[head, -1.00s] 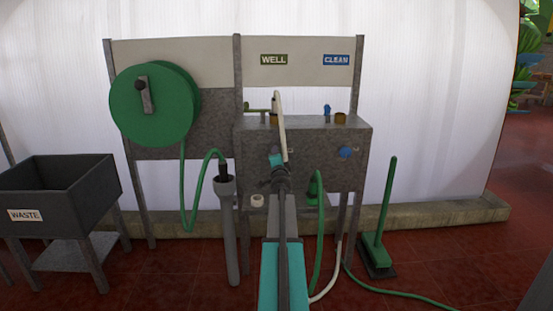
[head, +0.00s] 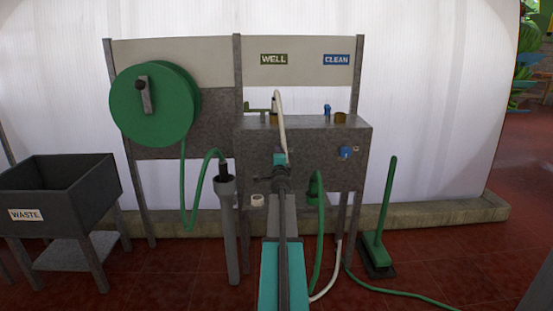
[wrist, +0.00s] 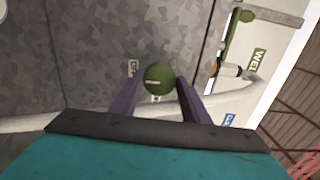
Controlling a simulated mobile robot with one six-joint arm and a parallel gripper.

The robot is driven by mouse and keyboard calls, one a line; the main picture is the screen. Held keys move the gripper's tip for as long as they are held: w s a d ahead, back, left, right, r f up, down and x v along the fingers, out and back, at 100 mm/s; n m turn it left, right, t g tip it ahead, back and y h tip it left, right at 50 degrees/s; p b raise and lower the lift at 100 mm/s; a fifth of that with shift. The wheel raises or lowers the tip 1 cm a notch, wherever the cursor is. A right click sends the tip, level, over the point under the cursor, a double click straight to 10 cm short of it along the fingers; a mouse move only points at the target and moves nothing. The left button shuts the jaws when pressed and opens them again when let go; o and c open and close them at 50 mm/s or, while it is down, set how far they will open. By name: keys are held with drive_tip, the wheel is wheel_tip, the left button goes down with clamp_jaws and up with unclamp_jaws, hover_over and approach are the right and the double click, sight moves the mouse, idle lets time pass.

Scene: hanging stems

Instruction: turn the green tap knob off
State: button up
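The green tap knob (wrist: 160,79) is round, with a pale line across its face, on the grey panel in the wrist view. My gripper (wrist: 157,86) is open, with one dark finger on each side of the knob and small gaps showing. I cannot tell whether the fingertips reach past its face or touch it.
A blue knob (head: 346,153) is to the right on the panel. A white hose (head: 282,120) arches down in front of the panel beside my gripper. The WELL sign (head: 274,60) is above. A green hose reel (head: 154,104) and waste bin (head: 60,200) stand left, a broom (head: 378,245) right.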

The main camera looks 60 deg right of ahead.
drive_tip(key=o, duration=0.3)
drive_tip(key=shift+d+r, duration=0.1)
drive_tip(key=shift+d, duration=0.05)
drive_tip(key=shift+o, duration=0.4)
drive_tip(key=shift+a, duration=0.2)
drive_tip(key=v, duration=1.3)
drive_tip(key=shift+s+a, duration=0.25)
